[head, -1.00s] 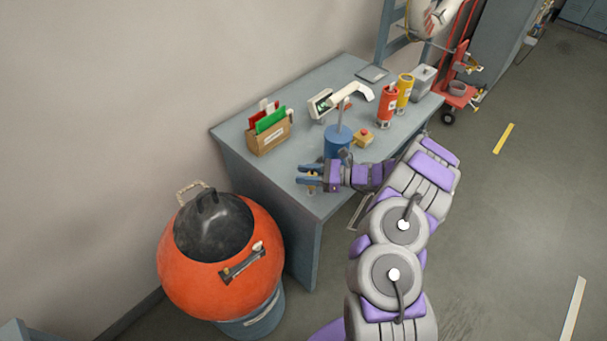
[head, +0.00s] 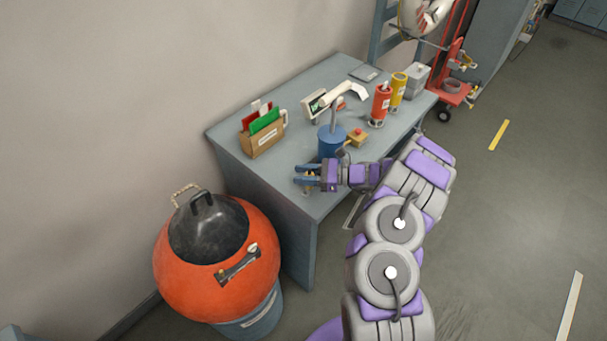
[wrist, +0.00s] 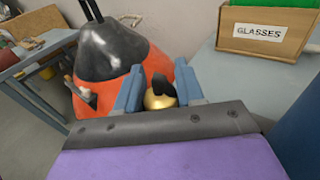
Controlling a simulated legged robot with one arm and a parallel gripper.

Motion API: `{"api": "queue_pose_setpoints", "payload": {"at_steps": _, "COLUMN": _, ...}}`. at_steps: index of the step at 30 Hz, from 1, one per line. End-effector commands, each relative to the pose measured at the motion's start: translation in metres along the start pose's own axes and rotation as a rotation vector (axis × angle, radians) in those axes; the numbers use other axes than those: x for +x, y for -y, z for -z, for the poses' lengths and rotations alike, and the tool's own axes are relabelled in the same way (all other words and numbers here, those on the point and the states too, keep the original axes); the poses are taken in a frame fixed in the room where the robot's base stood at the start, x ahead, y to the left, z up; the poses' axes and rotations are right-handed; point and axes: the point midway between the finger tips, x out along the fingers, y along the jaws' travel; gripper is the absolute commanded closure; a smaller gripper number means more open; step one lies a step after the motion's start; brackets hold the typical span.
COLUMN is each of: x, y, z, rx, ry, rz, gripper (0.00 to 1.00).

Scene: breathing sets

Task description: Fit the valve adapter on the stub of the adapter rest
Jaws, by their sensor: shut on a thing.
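My gripper (head: 307,178) is over the front left part of the grey table in the head view. In the wrist view its blue fingers (wrist: 158,82) are shut on a small brass piece (wrist: 157,102) with a black top, which I take to be the valve adapter. The fingers partly hide it. A dark bar with small fittings (head: 238,264) lies on the side of the orange drum and may be the adapter rest. It also shows in the wrist view (wrist: 85,93). I cannot make out its stub clearly.
The orange drum (head: 180,285) with a black lid stands left of the table (head: 282,180). A blue can (head: 331,142) stands close behind my gripper.

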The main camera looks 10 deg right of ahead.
Motion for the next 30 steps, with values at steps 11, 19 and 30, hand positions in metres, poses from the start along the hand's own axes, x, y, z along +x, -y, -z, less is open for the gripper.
{"api": "queue_pose_setpoints", "payload": {"at_steps": 11, "x": 0.0039, "y": -0.0013, "z": -0.0005, "rx": -0.001, "ry": 0.000, "rz": 0.000, "gripper": 1.00}}
{"api": "queue_pose_setpoints", "payload": {"at_steps": 19, "x": 0.0038, "y": -0.0011, "z": 0.0029, "rx": 0.000, "ry": 0.000, "rz": 0.000, "gripper": 1.00}}
{"api": "queue_pose_setpoints", "payload": {"at_steps": 30, "x": 0.0043, "y": -0.0011, "z": 0.0045, "rx": -0.001, "ry": 0.000, "rz": 0.000, "gripper": 1.00}}
